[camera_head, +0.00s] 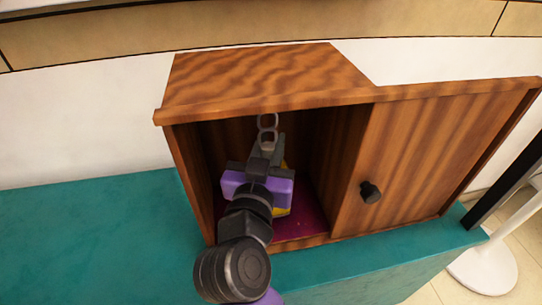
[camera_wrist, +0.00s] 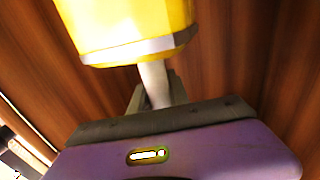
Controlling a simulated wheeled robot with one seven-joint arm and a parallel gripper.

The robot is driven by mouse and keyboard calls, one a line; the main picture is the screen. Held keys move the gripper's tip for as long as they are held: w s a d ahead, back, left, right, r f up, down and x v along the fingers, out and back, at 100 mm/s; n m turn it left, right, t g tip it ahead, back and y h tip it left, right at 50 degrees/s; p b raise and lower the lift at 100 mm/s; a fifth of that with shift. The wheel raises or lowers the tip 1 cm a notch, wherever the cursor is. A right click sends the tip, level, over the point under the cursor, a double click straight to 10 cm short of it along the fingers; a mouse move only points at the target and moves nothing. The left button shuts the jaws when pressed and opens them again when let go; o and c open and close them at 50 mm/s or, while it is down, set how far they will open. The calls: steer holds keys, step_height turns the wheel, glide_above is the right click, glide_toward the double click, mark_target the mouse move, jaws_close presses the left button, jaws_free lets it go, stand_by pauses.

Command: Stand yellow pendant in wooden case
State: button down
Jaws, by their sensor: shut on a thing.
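The wooden case (camera_head: 265,78) stands on a teal surface with its front open. My gripper (camera_head: 272,150) reaches into the opening and is shut on the yellow pendant (camera_head: 281,211), which is mostly hidden behind my gripper in the head view. Grey rings (camera_head: 267,124) show above my fingers. In the wrist view, the yellow pendant (camera_wrist: 125,28) has a broad yellow body with a pale rim and a whitish stem between my gripper's fingers (camera_wrist: 156,92). Whether the pendant touches the case floor is hidden.
The case door (camera_head: 435,160) is swung open to the right, with a dark knob (camera_head: 370,192). The case has a magenta floor (camera_head: 312,222) and close side walls. The teal surface (camera_head: 90,230) is clear at left. A white round stand base (camera_head: 483,270) is at lower right.

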mark_target(271, 157)
steer(key=shift+f+b, duration=0.7)
steer(key=shift+f, duration=1)
steer(key=shift+w, duration=0.1)
steer(key=shift+f, duration=0.2)
steer(key=c, duration=1.3)
jaws_free()
steer(key=shift+o, duration=0.2)
steer(key=shift+r, duration=0.15)
steer(key=shift+s, duration=0.25)
steer(key=s+a+p, duration=0.1)
steer(key=s, duration=1)
steer(key=shift+s+a, duration=0.15)
steer(key=shift+s, duration=0.1)
